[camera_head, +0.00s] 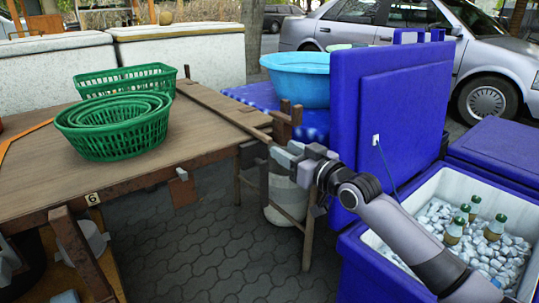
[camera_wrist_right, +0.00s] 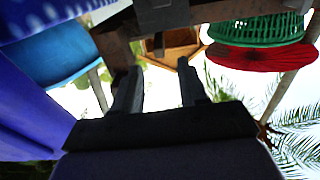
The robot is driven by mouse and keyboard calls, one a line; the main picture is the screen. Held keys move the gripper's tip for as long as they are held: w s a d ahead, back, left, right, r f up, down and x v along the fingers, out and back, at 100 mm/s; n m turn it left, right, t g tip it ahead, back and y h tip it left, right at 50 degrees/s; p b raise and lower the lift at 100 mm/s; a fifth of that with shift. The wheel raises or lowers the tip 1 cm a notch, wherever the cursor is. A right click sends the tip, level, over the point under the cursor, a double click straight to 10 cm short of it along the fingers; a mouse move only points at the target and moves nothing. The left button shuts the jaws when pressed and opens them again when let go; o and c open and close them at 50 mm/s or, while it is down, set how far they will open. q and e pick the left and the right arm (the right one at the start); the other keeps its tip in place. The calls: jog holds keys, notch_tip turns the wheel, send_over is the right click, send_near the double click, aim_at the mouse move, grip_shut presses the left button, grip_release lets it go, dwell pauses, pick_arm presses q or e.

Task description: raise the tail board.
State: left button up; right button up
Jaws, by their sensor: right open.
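I cannot tell for certain which piece is the tail board. A brown wooden table (camera_head: 50,165) fills the left of the head view, with a narrow wooden strip (camera_head: 222,105) along its right edge. A short wooden post (camera_head: 283,125) stands at that edge's near end. My right gripper (camera_head: 280,158) is beside this corner, just below the post in the picture; contact is unclear. In the right wrist view, the right gripper (camera_wrist_right: 160,80) has its fingers apart and nothing visibly between them. Dark wood (camera_wrist_right: 115,48) shows beyond the tips. My left gripper is not in view.
Green baskets (camera_head: 110,140) sit on the table. A blue cooler with ice and bottles (camera_head: 470,230) stands at right, its upright blue lid (camera_head: 350,100) close to my right arm. A light-blue basin (camera_head: 300,78) is behind. Paving (camera_head: 210,250) is open between table and cooler.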

aim_at(271, 140)
jog(key=b+x, duration=0.2)
jog(key=x, duration=0.3)
jog(key=shift+d, duration=0.1)
jog(key=shift+w+a+b, duration=0.45)
jog(key=shift+w+b, duration=0.1)
jog(key=shift+b, duration=0.25)
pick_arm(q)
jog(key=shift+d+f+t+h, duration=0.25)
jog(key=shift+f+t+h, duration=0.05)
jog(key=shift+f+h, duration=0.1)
pick_arm(e)
jog(key=shift+w+a+r, duration=0.15)
jog(key=shift+w+a, duration=0.05)
jog(key=shift+w, duration=0.2)
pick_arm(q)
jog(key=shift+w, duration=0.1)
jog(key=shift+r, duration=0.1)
pick_arm(e)
grip_shut()
